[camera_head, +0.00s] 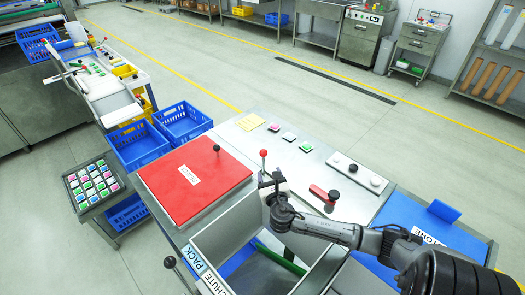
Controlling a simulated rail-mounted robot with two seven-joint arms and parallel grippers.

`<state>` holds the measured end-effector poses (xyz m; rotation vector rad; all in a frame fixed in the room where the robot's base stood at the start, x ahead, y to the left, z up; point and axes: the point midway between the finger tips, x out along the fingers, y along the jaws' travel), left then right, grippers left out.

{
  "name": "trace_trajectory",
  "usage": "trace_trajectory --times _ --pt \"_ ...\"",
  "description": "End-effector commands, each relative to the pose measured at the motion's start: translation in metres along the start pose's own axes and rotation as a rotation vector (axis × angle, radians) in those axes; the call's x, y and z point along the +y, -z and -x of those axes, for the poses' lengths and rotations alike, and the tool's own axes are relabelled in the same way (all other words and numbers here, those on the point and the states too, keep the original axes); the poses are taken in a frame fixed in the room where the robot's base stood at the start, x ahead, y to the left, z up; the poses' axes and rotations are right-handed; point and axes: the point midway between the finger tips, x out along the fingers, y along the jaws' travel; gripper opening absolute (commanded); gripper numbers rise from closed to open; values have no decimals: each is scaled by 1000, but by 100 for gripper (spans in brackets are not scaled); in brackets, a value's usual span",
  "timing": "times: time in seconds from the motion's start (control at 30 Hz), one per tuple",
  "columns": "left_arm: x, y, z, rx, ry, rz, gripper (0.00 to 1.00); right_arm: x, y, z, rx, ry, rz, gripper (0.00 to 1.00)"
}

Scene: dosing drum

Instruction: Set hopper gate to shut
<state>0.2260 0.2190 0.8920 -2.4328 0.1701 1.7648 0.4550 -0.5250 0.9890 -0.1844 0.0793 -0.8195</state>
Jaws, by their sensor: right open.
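My right gripper (267,181) is open, above the metal workstation, at the back edge of an open metal bin. A lever with a red ball knob (263,153) stands upright just behind its fingers. I cannot tell whether they touch. My gripper partly hides the lever's lower part. I see no readable hopper gate label, so I cannot tell which control works the gate. A red handle (325,195) lies on the worktop to the right of the gripper. A lever with a black ball knob (169,262) stands at the front left. My left gripper is not in view.
A red lid (178,205) with a white label and black knob covers the left of the workstation. Several coloured buttons (289,137) sit behind. Blue crates (137,147) stand at left. A blue surface marked STORE (465,242) is at right, partly behind my right arm.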

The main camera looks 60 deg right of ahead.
Motion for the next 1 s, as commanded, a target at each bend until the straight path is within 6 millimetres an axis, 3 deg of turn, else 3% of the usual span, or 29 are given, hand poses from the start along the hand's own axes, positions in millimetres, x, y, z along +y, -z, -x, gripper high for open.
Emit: trace_trajectory --times 0.6,1.0 --pt "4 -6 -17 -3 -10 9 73 0 1 -104 0 3 -1 59" --pt "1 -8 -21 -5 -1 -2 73 0 0 -131 1 1 -1 59"
